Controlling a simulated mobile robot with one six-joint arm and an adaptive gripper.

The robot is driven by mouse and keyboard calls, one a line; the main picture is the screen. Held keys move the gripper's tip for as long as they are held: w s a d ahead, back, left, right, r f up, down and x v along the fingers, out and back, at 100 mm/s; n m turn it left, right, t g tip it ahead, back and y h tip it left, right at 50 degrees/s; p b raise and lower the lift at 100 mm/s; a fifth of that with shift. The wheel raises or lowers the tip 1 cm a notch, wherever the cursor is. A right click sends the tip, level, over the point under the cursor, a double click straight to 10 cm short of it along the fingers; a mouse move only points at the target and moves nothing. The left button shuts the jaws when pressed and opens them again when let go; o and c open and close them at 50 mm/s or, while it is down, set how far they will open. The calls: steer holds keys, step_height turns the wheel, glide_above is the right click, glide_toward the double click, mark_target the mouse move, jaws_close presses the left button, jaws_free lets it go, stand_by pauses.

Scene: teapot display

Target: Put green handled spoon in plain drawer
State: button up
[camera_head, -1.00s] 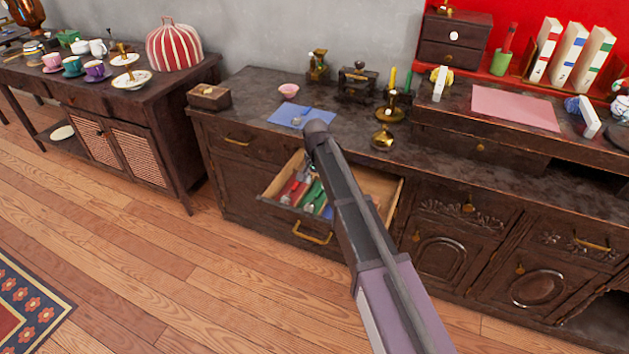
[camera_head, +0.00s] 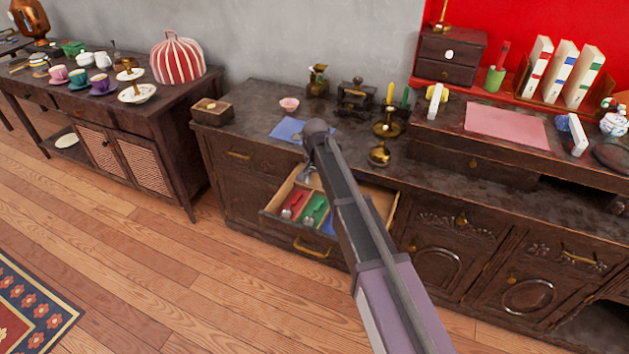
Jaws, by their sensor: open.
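An open wooden drawer (camera_head: 283,222) sticks out of the dark sideboard, with a brass handle on its front. Inside it lie red (camera_head: 294,203), green (camera_head: 314,209) and blue (camera_head: 328,222) patches side by side, with small pale items on them. A green handled spoon cannot be told apart with certainty at this size. My gripper (camera_head: 307,173) points down over the drawer's back left part, small and partly hidden by my arm. It is open, with nothing visible in it. My arm hides the middle and part of the right of the drawer.
A blue cloth (camera_head: 285,130), a pink bowl (camera_head: 289,104) and a wooden box (camera_head: 211,110) stand on the sideboard top behind the drawer. The floor (camera_head: 150,270) in front is clear.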

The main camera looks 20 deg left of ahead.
stand_by(0.8)
steer(key=s+d, duration=0.2)
steer(key=d, duration=1)
steer(key=s+d, duration=0.3)
steer(key=d, duration=0.8)
steer(key=s+d, duration=0.6)
steer(key=d, duration=0.4)
steer(key=s+d, duration=0.6)
steer(key=d, duration=0.4)
steer(key=shift+n, duration=0.4)
